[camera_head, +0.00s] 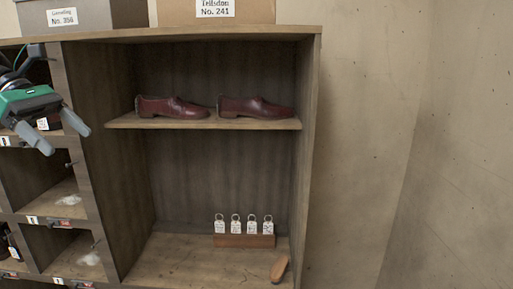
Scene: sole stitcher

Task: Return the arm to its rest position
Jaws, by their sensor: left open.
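My left gripper (55,132) shows at the left edge, in front of the small compartments of the wooden shelf unit (137,180). Its two grey fingers point down and to the right, apart and with nothing between them. The green and black wrist part of my left arm is cut off by the picture's left edge. My right gripper is not in view.
Two dark red shoes (172,106) stand on the upper shelf (205,123). Below, a wooden block (244,241) holds several ringed tags, and a small brown piece (279,269) lies at the front. Labelled boxes (216,12) stand on top. The plain wall (380,150) at right is clear.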

